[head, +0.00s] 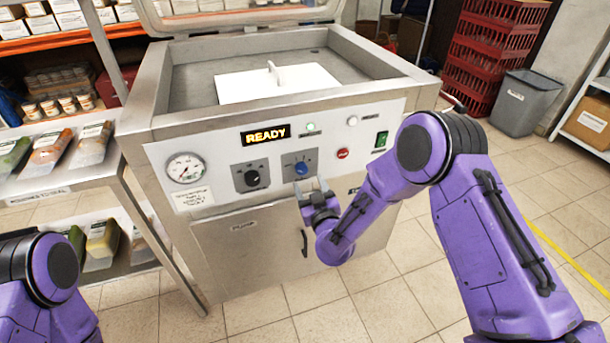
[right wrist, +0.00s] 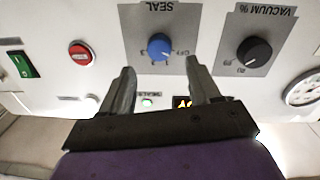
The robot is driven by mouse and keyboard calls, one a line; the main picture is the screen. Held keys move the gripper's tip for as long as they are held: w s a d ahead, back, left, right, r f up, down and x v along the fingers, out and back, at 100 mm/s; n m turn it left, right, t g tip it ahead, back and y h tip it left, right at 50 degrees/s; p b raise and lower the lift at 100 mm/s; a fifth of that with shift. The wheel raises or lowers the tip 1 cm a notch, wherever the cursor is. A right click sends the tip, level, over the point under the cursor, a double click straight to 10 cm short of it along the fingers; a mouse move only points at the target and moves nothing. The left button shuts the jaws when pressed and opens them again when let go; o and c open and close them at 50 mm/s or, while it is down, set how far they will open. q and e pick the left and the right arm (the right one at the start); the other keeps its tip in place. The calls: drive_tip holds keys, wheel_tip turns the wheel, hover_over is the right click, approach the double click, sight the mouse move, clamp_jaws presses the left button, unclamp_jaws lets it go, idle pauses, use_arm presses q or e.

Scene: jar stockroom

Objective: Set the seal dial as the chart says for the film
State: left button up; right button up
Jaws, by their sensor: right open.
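The seal dial is a blue knob (head: 301,168) on a grey plate on the machine's front panel. In the right wrist view the blue knob (right wrist: 160,46) shows upside down under the word SEAL, with OFF and small numbers around it. Its exact setting is too small to tell. My right gripper (head: 313,187) is open just in front of and below the knob; in the wrist view its fingers (right wrist: 160,72) stand either side of the knob's line, apart from it. No readable chart shows. My left gripper is out of view.
The black vacuum knob (head: 252,178) is left of the seal dial, with a pressure gauge (head: 186,168) beyond. A display (head: 265,135) reads READY. A red button (head: 343,153) and green switch (head: 381,139) are right. A shelf (head: 45,190) with packs stands left.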

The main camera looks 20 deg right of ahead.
sight(303, 171)
drive_tip(key=w, duration=0.5)
drive_tip(key=shift+w+d+f, duration=0.1)
drive_tip(key=shift+w, duration=0.05)
drive_tip(key=c, duration=1)
drive_tip(key=shift+c, duration=0.2)
